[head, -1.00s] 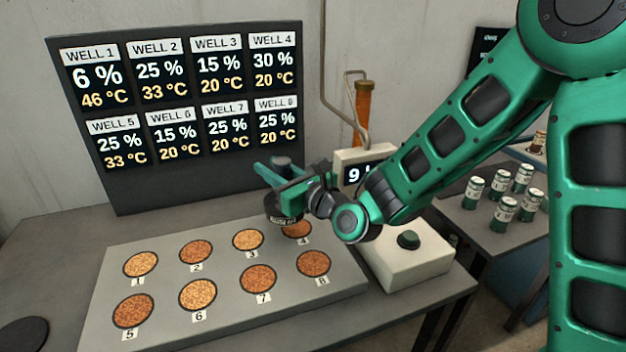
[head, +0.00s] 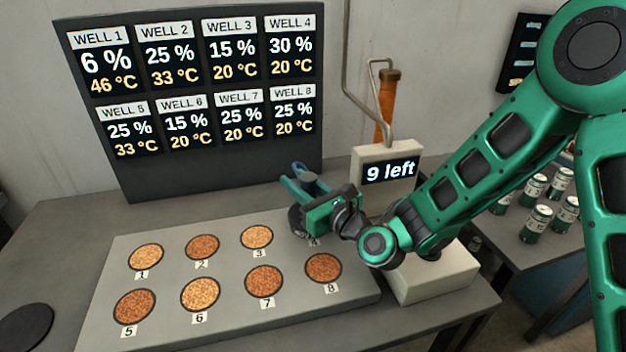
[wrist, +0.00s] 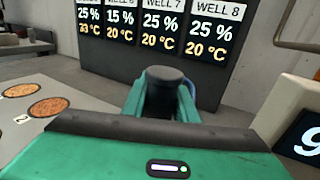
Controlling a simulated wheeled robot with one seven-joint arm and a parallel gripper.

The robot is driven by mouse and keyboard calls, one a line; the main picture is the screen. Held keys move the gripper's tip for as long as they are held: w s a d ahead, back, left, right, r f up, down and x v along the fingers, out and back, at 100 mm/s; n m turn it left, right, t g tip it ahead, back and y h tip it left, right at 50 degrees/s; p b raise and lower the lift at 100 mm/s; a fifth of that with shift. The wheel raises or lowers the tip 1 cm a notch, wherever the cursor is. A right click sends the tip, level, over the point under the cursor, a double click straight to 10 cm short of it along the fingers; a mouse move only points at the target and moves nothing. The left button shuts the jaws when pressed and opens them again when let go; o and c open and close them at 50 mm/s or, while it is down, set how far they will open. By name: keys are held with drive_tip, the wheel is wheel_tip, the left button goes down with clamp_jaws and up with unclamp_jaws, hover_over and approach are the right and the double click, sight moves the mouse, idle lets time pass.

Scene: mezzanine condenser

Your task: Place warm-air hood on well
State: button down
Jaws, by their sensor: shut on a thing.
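My gripper (head: 303,192) is shut on the warm-air hood (head: 298,221), a dark rounded piece whose lower part shows below the fingers. The hood is at well 4, at the far right of the back row, and hides that well. I cannot tell whether it touches the plate. In the wrist view, a dark knob-like top (wrist: 166,76) shows between the green fingers. Wells 1 (head: 146,257), 2 (head: 202,247), 3 (head: 256,237), 5 (head: 134,306), 6 (head: 200,295), 7 (head: 264,282) and 8 (head: 323,268) are uncovered, with orange-brown grains.
A dark board (head: 225,165) behind the plate (head: 340,294) lists each well's percentage and temperature; well 4 reads 30 %, 20 °C. A white box with a "9 left" display (head: 388,171) stands to the right. Green cans (head: 537,222) stand on the right-hand table. A dark disc (head: 25,326) lies front left.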

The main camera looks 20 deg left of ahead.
drive_tip(key=shift+f, duration=0.1)
drive_tip(key=c, duration=1.4)
unclamp_jaws()
drive_tip(key=shift+s, duration=0.15)
